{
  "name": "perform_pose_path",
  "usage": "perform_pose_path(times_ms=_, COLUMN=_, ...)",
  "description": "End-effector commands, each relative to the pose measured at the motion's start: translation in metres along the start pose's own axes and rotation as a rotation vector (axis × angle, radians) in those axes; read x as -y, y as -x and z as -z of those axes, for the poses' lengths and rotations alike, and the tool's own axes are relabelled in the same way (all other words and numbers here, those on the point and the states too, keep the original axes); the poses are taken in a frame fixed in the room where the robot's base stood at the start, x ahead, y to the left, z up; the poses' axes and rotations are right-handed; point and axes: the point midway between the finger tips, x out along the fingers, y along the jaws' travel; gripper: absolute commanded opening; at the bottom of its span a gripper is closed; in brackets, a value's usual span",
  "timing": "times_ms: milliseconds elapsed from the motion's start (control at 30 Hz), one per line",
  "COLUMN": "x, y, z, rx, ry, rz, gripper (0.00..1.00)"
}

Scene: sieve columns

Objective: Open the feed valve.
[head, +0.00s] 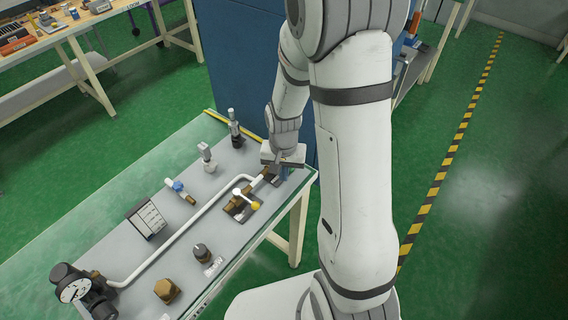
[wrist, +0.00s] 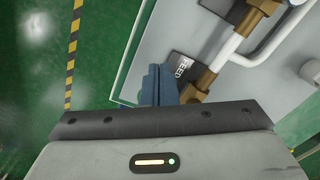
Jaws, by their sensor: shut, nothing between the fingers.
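In the wrist view a dark plate lettered FEED (wrist: 184,66) lies beside brass fittings (wrist: 198,84) and a white tube. In the wrist view my blue fingers (wrist: 160,84) are together and empty, left of the brass fitting. Whether they touch anything is unclear.
A white pipe (head: 180,240) runs along the panel to a pressure gauge (head: 74,290). A blue cabinet (head: 235,60) rises behind the bench.

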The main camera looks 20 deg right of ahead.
Motion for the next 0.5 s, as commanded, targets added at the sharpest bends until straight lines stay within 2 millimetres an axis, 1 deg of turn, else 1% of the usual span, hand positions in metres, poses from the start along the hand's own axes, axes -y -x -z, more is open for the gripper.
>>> perform_pose_path(times_ms=133, x=-0.003, y=0.000, z=0.002, rx=0.000, ry=-0.001, rz=0.000, gripper=0.00)
perform_pose_path(times_ms=300, x=-0.012, y=0.000, z=0.010, rx=0.001, ry=-0.003, rz=0.000, gripper=0.00)
perform_pose_path(times_ms=500, x=-0.013, y=0.000, z=0.011, rx=0.001, ry=0.000, rz=0.000, gripper=0.00)
